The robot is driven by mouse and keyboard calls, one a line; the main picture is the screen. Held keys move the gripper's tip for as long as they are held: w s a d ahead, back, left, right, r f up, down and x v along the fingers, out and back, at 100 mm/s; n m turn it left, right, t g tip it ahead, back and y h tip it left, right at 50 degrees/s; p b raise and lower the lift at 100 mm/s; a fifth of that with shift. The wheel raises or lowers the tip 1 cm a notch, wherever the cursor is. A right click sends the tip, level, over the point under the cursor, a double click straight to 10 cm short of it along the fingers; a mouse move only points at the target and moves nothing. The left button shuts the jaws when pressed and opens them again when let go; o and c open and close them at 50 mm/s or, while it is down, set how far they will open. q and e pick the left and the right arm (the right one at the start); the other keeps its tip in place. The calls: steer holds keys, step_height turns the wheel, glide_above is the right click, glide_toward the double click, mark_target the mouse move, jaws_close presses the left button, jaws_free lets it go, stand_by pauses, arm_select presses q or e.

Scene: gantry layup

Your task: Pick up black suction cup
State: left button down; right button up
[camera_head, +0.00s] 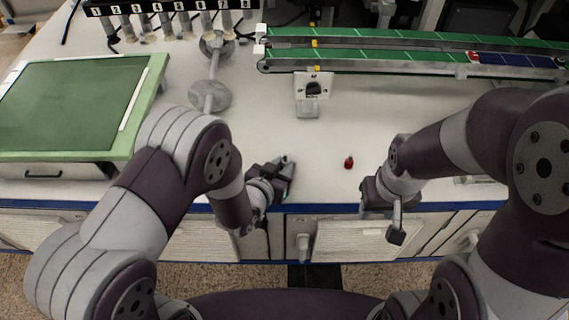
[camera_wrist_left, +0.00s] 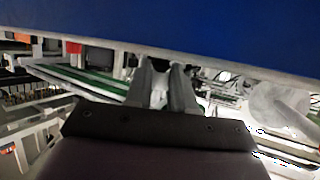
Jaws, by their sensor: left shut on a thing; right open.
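My left gripper (camera_head: 284,164) is low over the front part of the white table, left of the red piece. It is shut on a small dark thing that looks to be the black suction cup, mostly hidden by the fingers. In the left wrist view the two fingers (camera_wrist_left: 164,85) are close together, and what lies between them is unclear. My right gripper (camera_head: 382,215) is open and empty at the table's front edge, right of the red piece.
A small red piece (camera_head: 349,162) stands on the table (camera_head: 330,140) between the grippers. A white stand (camera_head: 308,108) with a dark part is behind. A green board (camera_head: 70,100) lies at left; green conveyor strips (camera_head: 370,55) run along the back. The table's middle is mostly clear.

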arm_select(q)
step_height(320, 180, up, 5)
steer(key=p, duration=0.2)
steer(key=shift+p, duration=0.3)
steer(key=s+d+r+p, duration=0.2)
steer(key=d+r, duration=0.4)
steer(key=d, duration=0.5)
steer(key=shift+s+p, duration=0.35)
steer(key=shift+s, duration=0.3)
arm_select(e)
step_height(320, 180, up, 5)
steer(key=shift+r, duration=0.2)
